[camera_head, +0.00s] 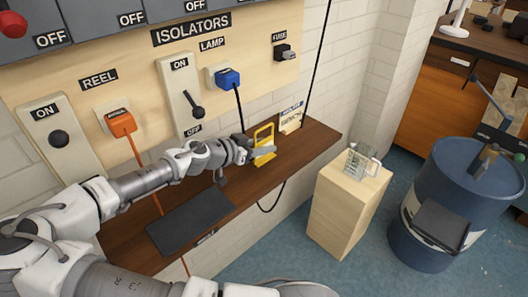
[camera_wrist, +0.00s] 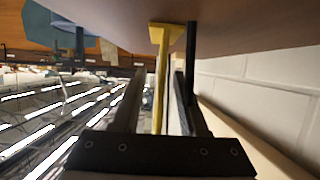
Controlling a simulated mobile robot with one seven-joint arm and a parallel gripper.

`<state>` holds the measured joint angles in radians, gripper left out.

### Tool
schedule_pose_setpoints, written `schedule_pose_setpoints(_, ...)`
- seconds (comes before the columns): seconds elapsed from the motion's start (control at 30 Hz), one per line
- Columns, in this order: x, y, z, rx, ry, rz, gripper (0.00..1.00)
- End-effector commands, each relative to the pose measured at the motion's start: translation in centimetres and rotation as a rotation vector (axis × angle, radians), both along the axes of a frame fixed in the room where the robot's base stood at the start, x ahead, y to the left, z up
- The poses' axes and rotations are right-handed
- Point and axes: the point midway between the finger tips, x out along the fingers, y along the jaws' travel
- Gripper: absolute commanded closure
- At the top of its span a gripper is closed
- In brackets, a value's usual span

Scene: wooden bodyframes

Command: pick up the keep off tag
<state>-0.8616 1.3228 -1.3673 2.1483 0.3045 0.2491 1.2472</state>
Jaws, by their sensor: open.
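The yellow tag (camera_head: 264,136), which I take to be the keep off tag, stands upright on the wooden shelf near the wall. I cannot read any lettering on it. My gripper (camera_head: 262,151) is at the tag, and its fingers partly cover the lower part in the head view. In the wrist view, my gripper (camera_wrist: 160,76) is open, with the yellow tag (camera_wrist: 160,60) seen edge-on between the two fingers. I cannot tell whether either finger touches it.
A sign marked "bench" (camera_head: 291,117) stands just right of the tag. A dark mat (camera_head: 203,221) lies at the shelf front. The lamp's black cable (camera_head: 239,108) hangs close behind my gripper.

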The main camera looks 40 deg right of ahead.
Motion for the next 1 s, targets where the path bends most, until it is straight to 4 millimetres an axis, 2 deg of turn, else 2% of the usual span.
schedule_pose_setpoints(0.1, 0.05, -0.61, -0.3, 0.001, 0.0, 0.0, 0.57)
schedule_pose_setpoints(0.33, 0.08, -0.63, -0.25, 0.001, 0.0, 0.001, 0.59)
schedule_pose_setpoints(0.57, 0.07, -0.61, -0.24, 0.0, 0.0, 0.0, 1.0)
schedule_pose_setpoints(1.0, 0.07, -0.61, -0.21, 0.0, 0.0, 0.0, 1.0)
